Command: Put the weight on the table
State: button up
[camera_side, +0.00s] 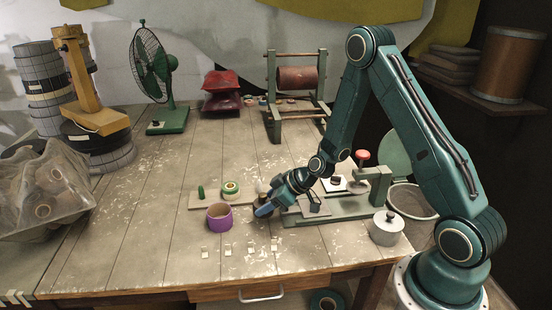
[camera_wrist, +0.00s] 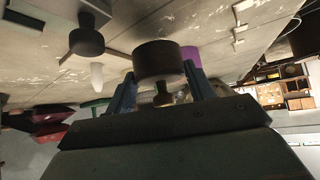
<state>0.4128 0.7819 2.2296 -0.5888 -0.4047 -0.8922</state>
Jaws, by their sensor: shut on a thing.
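The weight is a dark brown cylinder (camera_wrist: 158,57) with a small brass-coloured knob, seen in the wrist view between the two blue fingers of my gripper (camera_wrist: 160,80). My gripper is shut on it at the knob end. In the side view my gripper (camera_side: 265,208) is low over the wooden table (camera_side: 150,235), just right of a purple tape roll (camera_side: 219,215). There the fingers largely hide the weight, and I cannot tell whether it touches the table.
A low board (camera_side: 212,200) with a green peg and a tape roll lies behind the purple roll. A green press-like stand (camera_side: 345,205) and a lidded grey pot (camera_side: 387,229) are to the right. Small pale tabs (camera_side: 228,248) lie in front.

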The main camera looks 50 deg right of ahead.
jog(key=shift+f, duration=1.85)
jog(key=shift+f, duration=0.15)
jog(key=o, duration=1.4)
jog(key=shift+v, duration=6.1)
jog(key=shift+a, duration=0.15)
